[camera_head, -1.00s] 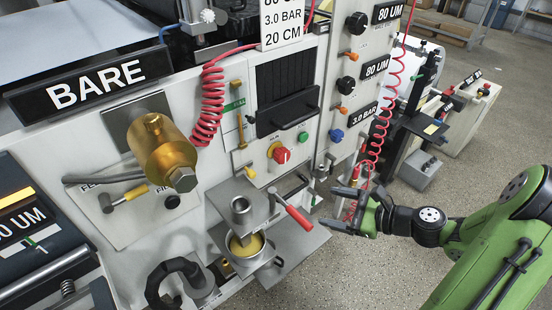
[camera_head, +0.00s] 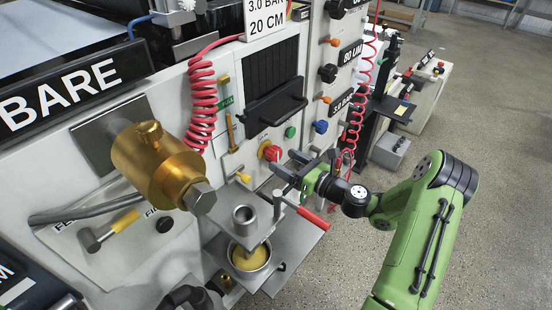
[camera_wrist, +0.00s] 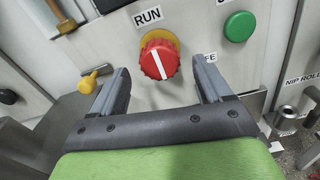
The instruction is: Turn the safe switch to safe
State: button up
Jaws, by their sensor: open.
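The safe switch is a red ribbed knob (camera_wrist: 159,59) on a yellow disc (camera_wrist: 163,37), on the white panel in the wrist view. A white line across its face runs nearly upright, tilted toward the upper left, near the label RUN (camera_wrist: 148,16). Part of a label ending in FE (camera_wrist: 210,57) shows at its lower right, partly hidden by a finger. In the head view the red knob (camera_head: 271,152) sits left of my gripper (camera_head: 282,163). My gripper, in the wrist view (camera_wrist: 165,75), is open with fingers apart, facing the knob; contact is not visible.
A green button (camera_wrist: 240,26) is right of the knob. A small yellow knob (camera_wrist: 92,80) is at the left. In the head view, a red-handled lever (camera_head: 305,212) and a metal cup (camera_head: 250,258) are below my gripper. A coiled red hose (camera_head: 355,100) hangs behind it.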

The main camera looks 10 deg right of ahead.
aim_at(278, 157)
jog(key=x, duration=0.4)
jog(key=shift+w, duration=0.1)
jog(key=c, duration=1)
